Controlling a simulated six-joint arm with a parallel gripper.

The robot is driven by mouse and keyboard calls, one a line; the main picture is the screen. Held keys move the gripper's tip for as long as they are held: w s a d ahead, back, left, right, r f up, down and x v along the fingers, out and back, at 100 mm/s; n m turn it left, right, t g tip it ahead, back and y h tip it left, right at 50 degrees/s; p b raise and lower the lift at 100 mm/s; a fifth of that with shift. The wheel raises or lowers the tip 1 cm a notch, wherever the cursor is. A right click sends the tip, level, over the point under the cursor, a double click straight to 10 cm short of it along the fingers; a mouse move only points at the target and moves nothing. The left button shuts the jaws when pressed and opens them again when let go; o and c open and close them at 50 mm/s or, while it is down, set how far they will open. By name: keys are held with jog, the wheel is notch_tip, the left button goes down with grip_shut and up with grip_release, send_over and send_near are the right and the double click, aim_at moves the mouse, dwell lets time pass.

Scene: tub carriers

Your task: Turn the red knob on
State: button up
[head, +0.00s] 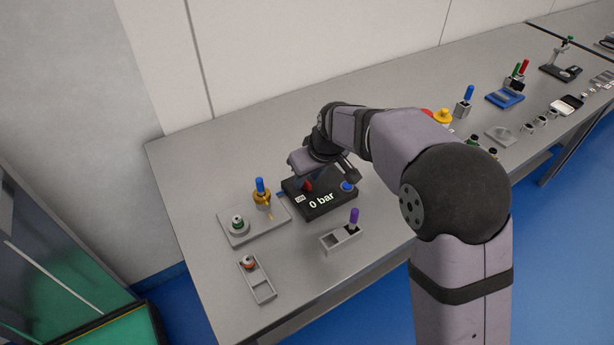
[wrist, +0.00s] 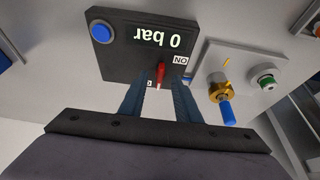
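The red knob (wrist: 161,74) sits on a black box (wrist: 122,60) whose display reads "0 bar", with an "ON" label beside the knob. In the head view the knob (head: 308,185) shows partly under my gripper, and the box (head: 322,211) lies on the grey table. My gripper (wrist: 158,92) is open, its two blue-grey fingers to either side of the knob's near end in the wrist view. I cannot tell whether the fingers touch it. A blue button (wrist: 101,32) is at the box's other end.
A grey plate (head: 275,229) with a brass valve with a blue handle (head: 261,190) and a green-topped fitting (head: 238,224) lies left of the box. A grey holder with a purple-handled item (head: 354,216) stands in front.

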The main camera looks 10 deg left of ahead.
jog(key=shift+w+a+f, duration=0.15)
jog(key=shift+a+f, duration=0.05)
jog(key=shift+f, duration=0.45)
jog(key=shift+c, duration=0.6)
grip_shut()
